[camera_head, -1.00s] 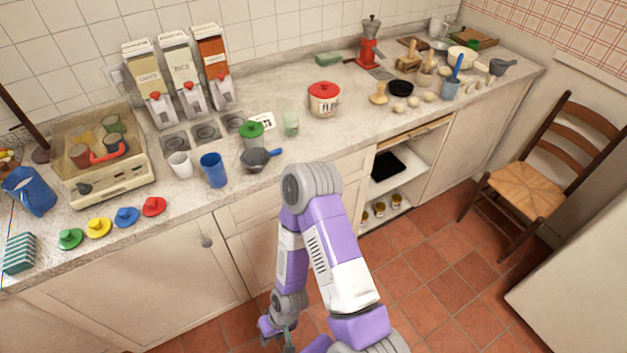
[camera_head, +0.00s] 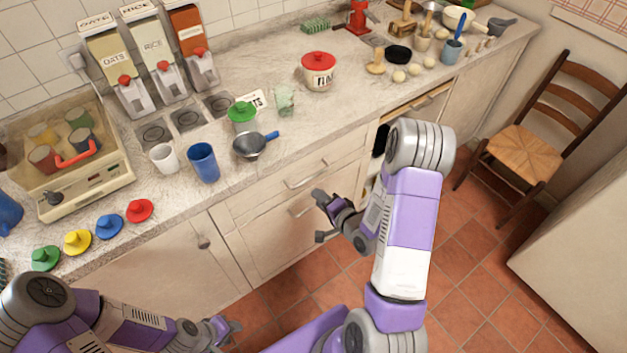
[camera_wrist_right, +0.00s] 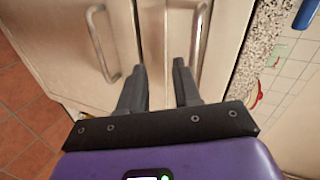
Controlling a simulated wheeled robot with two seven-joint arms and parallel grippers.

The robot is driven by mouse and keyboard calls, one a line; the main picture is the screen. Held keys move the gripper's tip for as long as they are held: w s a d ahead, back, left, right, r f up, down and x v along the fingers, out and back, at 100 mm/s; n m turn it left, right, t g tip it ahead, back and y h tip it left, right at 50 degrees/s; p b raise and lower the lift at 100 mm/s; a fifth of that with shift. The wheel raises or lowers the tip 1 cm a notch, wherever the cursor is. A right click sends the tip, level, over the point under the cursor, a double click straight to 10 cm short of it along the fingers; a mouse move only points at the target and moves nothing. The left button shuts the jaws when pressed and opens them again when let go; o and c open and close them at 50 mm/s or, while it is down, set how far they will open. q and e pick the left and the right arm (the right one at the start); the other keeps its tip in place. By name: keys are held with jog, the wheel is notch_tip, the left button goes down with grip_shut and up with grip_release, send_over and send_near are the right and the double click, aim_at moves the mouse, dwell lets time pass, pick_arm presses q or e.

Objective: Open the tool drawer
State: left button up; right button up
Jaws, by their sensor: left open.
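The cabinet front under the counter has an upper drawer (camera_head: 262,190) and a lower drawer (camera_head: 262,235), both shut, each with a metal bar handle. I cannot tell which is the tool drawer. My right gripper (camera_head: 322,215) is open and empty in front of these handles. In the right wrist view, its fingers (camera_wrist_right: 160,68) point at the front between the upper handle (camera_wrist_right: 201,42), on the right, and the lower handle (camera_wrist_right: 102,45), on the left. It grips neither handle. My left gripper (camera_head: 226,335) is open and empty, low at the bottom left.
The counter above holds a blue cup (camera_head: 203,163), a small pan (camera_head: 250,146), coloured lids and a red-lidded pot (camera_head: 318,70). An open shelf lies right of the drawers, partly behind my right arm. A wooden chair (camera_head: 530,150) stands on the right.

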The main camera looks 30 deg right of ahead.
aim_at(313, 177)
jog(key=w, duration=0.2)
jog(key=w+d+r+m+t+b, duration=0.1)
jog(key=w, duration=0.2)
jog(key=w+r+m, duration=0.1)
jog(key=w, duration=0.1)
jog(key=shift+w+d+t, duration=0.15)
jog(key=shift+d+t, duration=0.1)
jog(key=shift+t, duration=0.15)
grip_shut()
